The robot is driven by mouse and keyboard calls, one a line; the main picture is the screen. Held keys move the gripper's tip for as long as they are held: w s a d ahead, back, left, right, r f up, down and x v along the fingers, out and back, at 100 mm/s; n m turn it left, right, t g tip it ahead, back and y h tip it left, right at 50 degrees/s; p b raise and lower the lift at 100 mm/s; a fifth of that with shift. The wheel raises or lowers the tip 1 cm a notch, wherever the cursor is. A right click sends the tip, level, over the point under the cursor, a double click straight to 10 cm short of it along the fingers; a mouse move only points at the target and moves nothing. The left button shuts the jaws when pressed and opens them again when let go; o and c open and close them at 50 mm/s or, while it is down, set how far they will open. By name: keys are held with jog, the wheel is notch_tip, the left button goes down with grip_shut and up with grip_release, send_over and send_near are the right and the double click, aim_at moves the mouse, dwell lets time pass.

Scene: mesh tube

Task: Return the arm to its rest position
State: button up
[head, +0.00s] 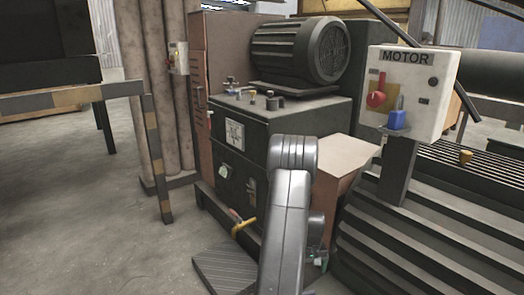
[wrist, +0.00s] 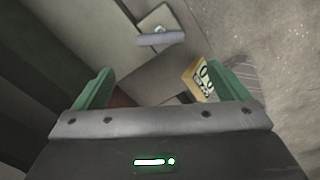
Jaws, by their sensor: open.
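My gripper (wrist: 160,80) shows in the wrist view with its two green fingers spread wide apart and nothing between their tips. In the head view my grey arm (head: 287,225) rises from the bottom edge in front of the dark machine cabinet (head: 232,165). A small greenish part of my gripper (head: 322,262) shows low, just right of the arm; the arm hides much of the rest.
A yellow handle (head: 243,226) is left of my arm. A striped rail (head: 157,160) stands left; open floor lies beyond.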

notch_tip(320, 180, down, 13)
jog(key=b, duration=0.3)
jog(key=shift+f+b, duration=0.2)
jog(key=shift+b, duration=0.2)
jog(key=shift+r+n+p, duration=0.2)
jog(key=shift+n+p, duration=0.1)
jog(key=shift+n, duration=0.4)
jog(key=n, duration=0.3)
jog(key=shift+n, duration=0.4)
jog(key=n+p, duration=0.1)
jog(key=n, duration=0.4)
jog(key=n+p, duration=0.1)
jog(key=n, duration=0.4)
jog(key=shift+n+p, duration=0.3)
jog(key=shift+p, duration=0.05)
jog(key=shift+n+p, duration=0.75)
jog(key=shift+n, duration=1.55)
